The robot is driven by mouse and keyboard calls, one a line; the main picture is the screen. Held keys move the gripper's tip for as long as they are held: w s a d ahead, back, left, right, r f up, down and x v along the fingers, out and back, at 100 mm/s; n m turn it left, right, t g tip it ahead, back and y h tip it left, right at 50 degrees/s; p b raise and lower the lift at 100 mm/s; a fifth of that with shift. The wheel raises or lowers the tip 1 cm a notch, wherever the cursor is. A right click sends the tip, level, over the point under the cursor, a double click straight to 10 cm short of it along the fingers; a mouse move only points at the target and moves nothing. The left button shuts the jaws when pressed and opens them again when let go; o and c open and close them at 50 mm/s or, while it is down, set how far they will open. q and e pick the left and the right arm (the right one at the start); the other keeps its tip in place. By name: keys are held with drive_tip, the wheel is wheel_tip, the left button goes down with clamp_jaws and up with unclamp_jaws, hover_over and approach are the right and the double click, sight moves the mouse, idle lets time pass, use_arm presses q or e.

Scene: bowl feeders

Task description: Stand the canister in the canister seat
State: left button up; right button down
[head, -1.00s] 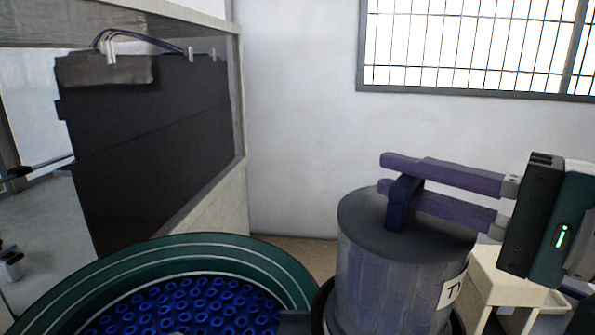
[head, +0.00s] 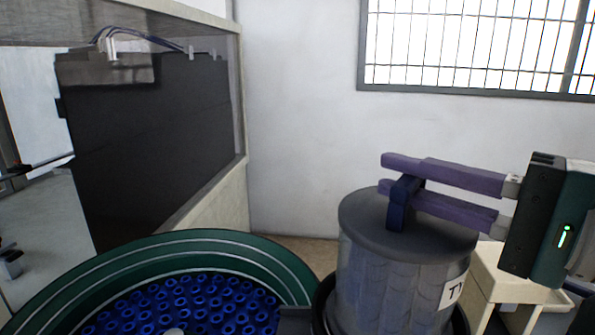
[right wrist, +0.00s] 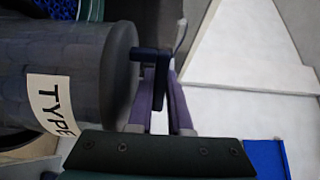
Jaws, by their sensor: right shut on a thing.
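The canister (head: 395,275) is a grey cylinder with a flat dark lid, a navy handle (head: 403,203) on top and a white label. It stands upright at the lower right of the head view. It also shows in the right wrist view (right wrist: 75,70). My right gripper (head: 400,175) comes from the right and its purple fingers are shut on the handle. A dark round rim (head: 322,308), which looks like the canister seat, surrounds the canister's lower part. The canister's bottom is out of view, so I cannot tell whether it rests on anything. My left gripper is not in view.
A green bowl feeder (head: 235,247) with many blue rings (head: 190,300) stands just left of the canister. A dark panel (head: 150,140) in a frame is behind it. A cream cart (head: 505,283) stands at the right, behind the canister.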

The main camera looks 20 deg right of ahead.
sight(471, 234)
drive_tip(key=c, duration=1.1)
unclamp_jaws()
drive_tip(key=shift+f, duration=0.2)
drive_tip(key=shift+s+d+f+b, duration=0.15)
drive_tip(key=shift+s+d+b, duration=0.1)
drive_tip(key=shift+s+b, duration=0.3)
drive_tip(key=b+v, duration=0.3)
drive_tip(key=v, duration=0.1)
drive_tip(key=shift+s+b, duration=0.15)
drive_tip(key=shift+b, duration=0.25)
drive_tip(key=v, duration=0.5)
drive_tip(key=shift+s+d+r+b, duration=0.15)
drive_tip(key=shift+s+r+b, duration=0.05)
drive_tip(key=shift+r+b, duration=0.1)
